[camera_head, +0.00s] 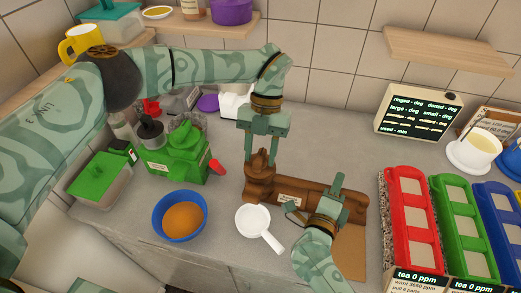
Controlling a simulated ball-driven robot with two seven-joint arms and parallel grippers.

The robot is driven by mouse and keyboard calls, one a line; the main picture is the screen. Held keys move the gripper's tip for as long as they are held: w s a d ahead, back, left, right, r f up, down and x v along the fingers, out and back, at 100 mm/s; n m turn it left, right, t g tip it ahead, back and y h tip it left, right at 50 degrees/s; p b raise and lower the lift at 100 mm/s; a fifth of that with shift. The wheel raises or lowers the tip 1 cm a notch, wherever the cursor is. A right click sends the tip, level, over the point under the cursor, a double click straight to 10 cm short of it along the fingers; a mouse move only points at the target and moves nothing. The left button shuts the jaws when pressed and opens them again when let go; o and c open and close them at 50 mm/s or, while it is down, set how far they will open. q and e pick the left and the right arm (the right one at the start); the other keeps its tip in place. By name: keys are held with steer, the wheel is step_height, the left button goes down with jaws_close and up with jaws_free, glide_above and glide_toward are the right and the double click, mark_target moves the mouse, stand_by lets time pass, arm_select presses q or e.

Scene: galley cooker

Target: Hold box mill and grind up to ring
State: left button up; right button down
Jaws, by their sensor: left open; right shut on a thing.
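The box mill appears to be the brown wooden piece (350,198), a long low body with a small white label and an upright turned post (258,184) at its left end. My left gripper (261,150) is open and points down over the top of the post, with its fingers beside the knob. Whether they touch it I cannot tell. A ring mark is not visible.
A white handled cup (253,221) and a blue bowl (157,218) with orange contents stand in front. A green machine (180,155) with a red handle stands left. Red (407,215) and green (462,225) trays crowd the right. A shelf (445,50) hangs behind.

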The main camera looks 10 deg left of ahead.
arm_select(q)
jaws_close()
steer(key=shift+m, duration=0.3)
steer(key=m+y, duration=0.1)
steer(key=m, duration=0.1)
steer(key=m+y, duration=0.1)
steer(key=m, duration=0.2)
steer(key=shift+d+t, duration=0.15)
steer(key=shift+t, duration=0.15)
steer(key=m+t+y, duration=0.1)
steer(key=m, duration=0.5)
steer(key=shift+s+d+m+t+y, duration=0.1)
steer(key=shift+s+m+t+y, duration=0.05)
steer(key=shift+m+t+y, duration=0.2)
jaws_free()
